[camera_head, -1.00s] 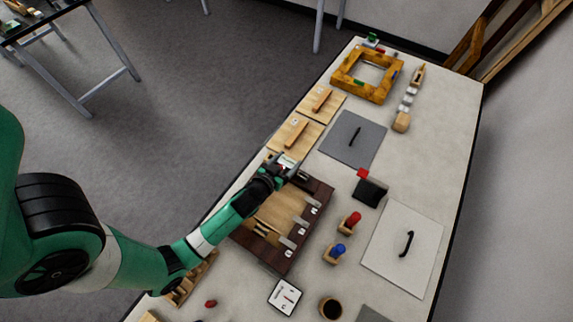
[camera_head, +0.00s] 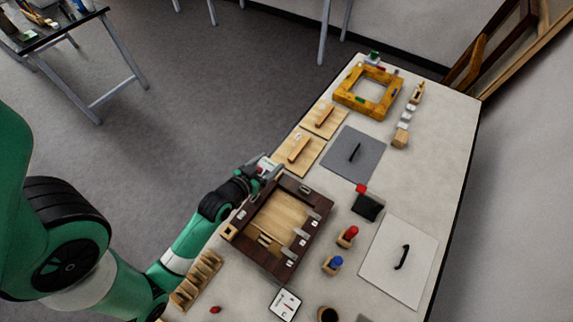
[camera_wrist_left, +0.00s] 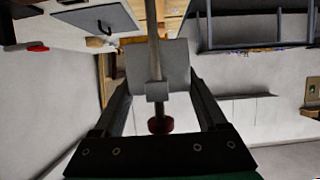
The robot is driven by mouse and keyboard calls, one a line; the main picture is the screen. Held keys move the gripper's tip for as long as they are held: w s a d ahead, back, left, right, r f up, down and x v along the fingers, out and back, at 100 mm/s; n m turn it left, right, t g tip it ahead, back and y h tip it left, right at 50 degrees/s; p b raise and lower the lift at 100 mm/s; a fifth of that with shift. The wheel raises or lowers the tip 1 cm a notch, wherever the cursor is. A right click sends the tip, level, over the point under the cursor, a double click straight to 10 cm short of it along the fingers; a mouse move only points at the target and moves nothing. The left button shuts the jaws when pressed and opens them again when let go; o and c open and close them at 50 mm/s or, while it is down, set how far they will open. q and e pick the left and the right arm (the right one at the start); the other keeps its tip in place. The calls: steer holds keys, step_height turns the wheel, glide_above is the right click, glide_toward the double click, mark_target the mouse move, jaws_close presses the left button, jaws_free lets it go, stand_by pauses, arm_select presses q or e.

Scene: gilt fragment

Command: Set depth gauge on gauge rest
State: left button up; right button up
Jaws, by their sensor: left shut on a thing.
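My left gripper (camera_head: 266,170) is at the table's left edge, just off the upper left corner of the dark wooden frame (camera_head: 318,222). In the left wrist view its fingers are shut on the depth gauge, which has a square grey plate (camera_wrist_left: 178,62), a long rod, a small grey block (camera_wrist_left: 157,91) and a red knob (camera_wrist_left: 160,125). In the head view the gauge is mostly hidden by the gripper. I cannot tell for sure which thing is the gauge rest. My right gripper is not in view.
Two wooden boards with handles (camera_head: 298,155) lie just beyond the gripper. A grey panel (camera_head: 365,165), a white panel (camera_head: 385,270), red and blue knobbed pieces (camera_head: 347,237) and a slotted wooden rack (camera_head: 197,280) stand around.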

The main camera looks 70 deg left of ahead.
arm_select(q)
steer(key=s+a+r+b, duration=0.1)
steer(key=s+r, duration=0.1)
steer(key=s, duration=0.5)
steer(key=shift+r, duration=0.4)
